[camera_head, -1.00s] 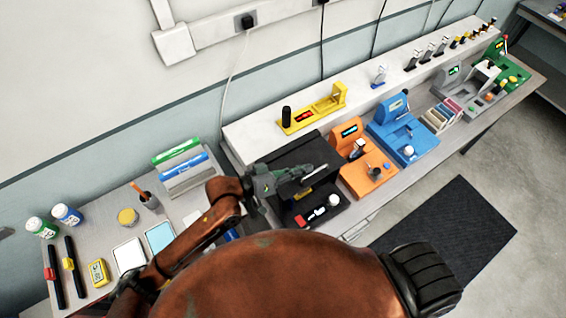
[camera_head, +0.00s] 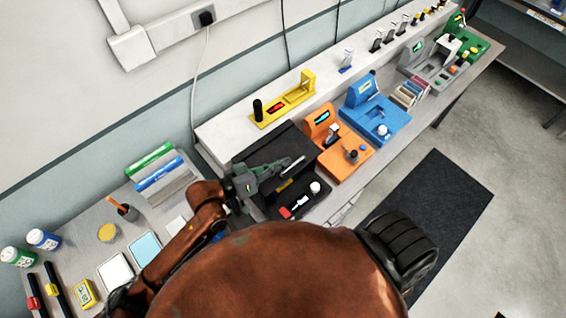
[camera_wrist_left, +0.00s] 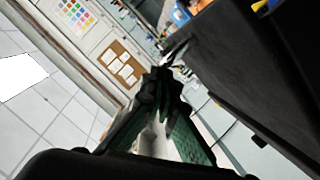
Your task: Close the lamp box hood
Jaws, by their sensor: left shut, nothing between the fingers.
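The black lamp box (camera_head: 262,150) stands on the bench left of the orange device. Its dark upper panel, which looks like the hood, is partly behind my left gripper; how far it is open I cannot tell. My left gripper (camera_head: 284,168) is shut and empty, in front of and over the box. Red and white parts show on the box's front base (camera_head: 296,208). In the left wrist view the green fingers (camera_wrist_left: 163,82) are together, and a large dark panel (camera_wrist_left: 245,70) fills the right side. Contact between fingers and panel is not clear. My right gripper is not in view.
An orange device (camera_head: 345,158) and a blue device (camera_head: 374,115) stand to the right of the box. A yellow device (camera_head: 285,105) sits on the white ledge behind. Bottles, pens and trays cover the bench at left. A dark mat (camera_head: 440,195) lies on the floor.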

